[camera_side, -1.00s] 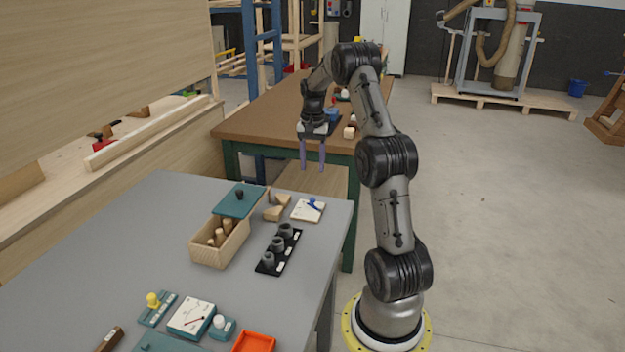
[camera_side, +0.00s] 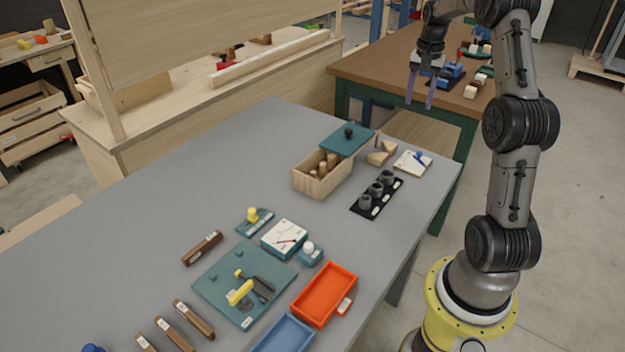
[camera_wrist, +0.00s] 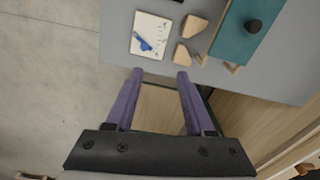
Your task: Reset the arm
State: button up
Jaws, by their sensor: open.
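My gripper (camera_side: 421,90) has two purple fingers, spread apart with nothing between them. In the side view it hangs pointing down at the far end of the grey table (camera_side: 150,190), past its edge and in front of the brown table behind. In the wrist view my gripper (camera_wrist: 155,76) shows both fingertips near the edge of the grey table. A white card with a blue item (camera_wrist: 150,35) and wooden blocks (camera_wrist: 194,27) lie just beyond the fingertips, apart from them.
On the grey table stand a wooden box (camera_side: 313,183) with a teal lid (camera_side: 340,142), a black rack (camera_side: 362,210) with dark cups, a teal board (camera_side: 222,285), an orange tray (camera_side: 325,294) and a blue tray (camera_side: 284,335). The brown table (camera_side: 375,62) behind holds several small objects.

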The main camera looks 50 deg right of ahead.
jog(key=w+a+r+n+t+h, duration=0.15)
jog(key=w+a+r+n, duration=0.3)
jog(key=a+r, duration=0.75)
jog(key=s+a+r+n+t, duration=0.1)
jog(key=s+a+r+n, duration=0.1)
jog(key=a, duration=0.6)
jog(key=s+a+r+n+t, duration=0.1)
jog(key=a, duration=0.7)
jog(key=s+a+n+t+y, duration=0.1)
jog(key=s+a+n+t, duration=0.1)
jog(key=s+a+n, duration=0.5)
jog(key=s+a+f+n, duration=0.1)
jog(key=s+a+f, duration=0.3)
jog(key=s+f, duration=0.4)
jog(key=shift+a+f+n+y, duration=0.15)
jog(key=shift+a+n+y, duration=0.05)
jog(key=shift+n+y, duration=0.2)
jog(key=shift+s, duration=0.1)
